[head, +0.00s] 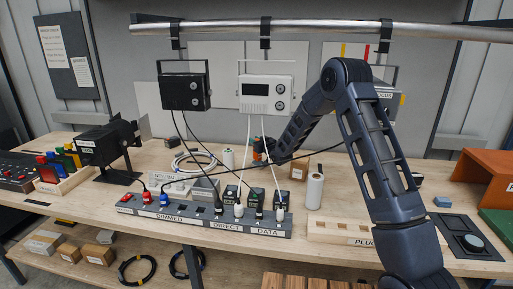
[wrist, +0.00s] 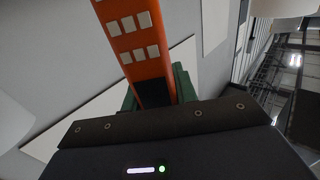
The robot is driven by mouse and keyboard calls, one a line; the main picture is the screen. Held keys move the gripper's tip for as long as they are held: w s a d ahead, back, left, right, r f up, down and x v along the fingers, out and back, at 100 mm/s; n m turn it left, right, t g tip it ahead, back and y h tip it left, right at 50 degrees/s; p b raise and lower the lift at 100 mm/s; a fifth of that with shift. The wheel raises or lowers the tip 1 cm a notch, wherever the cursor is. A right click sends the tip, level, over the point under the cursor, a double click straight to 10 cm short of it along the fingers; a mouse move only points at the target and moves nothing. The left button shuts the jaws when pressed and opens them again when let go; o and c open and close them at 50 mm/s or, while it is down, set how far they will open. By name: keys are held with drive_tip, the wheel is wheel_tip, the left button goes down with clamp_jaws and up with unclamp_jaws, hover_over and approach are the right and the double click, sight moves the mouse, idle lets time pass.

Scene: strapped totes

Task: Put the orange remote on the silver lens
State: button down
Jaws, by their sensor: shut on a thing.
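The orange remote (wrist: 137,40) with rows of pale buttons fills the top middle of the wrist view. My gripper (wrist: 155,95) is shut on it, with green finger parts beside its dark lower end. In the head view my gripper (head: 263,150) is small, behind the cables at the back of the bench, and the remote there is mostly hidden. I cannot clearly pick out the silver lens. A dark round piece with a pale rim (head: 472,243) sits on a black plate at the right, but I cannot tell if it is the lens.
A labelled power strip (head: 200,223) with plugs runs along the bench front. A white roll (head: 315,190) stands upright near a pale wooden block (head: 340,233). A black box and a white box (head: 266,95) hang from a rail, cables dangling.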

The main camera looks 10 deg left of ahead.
drive_tip(key=shift+f, duration=0.65)
drive_tip(key=shift+f, duration=0.1)
drive_tip(key=c, duration=1.1)
unclamp_jaws()
drive_tip(key=shift+r, duration=0.2)
drive_tip(key=v, duration=0.7)
drive_tip(key=shift+s+d, duration=0.2)
drive_tip(key=shift+s, duration=0.05)
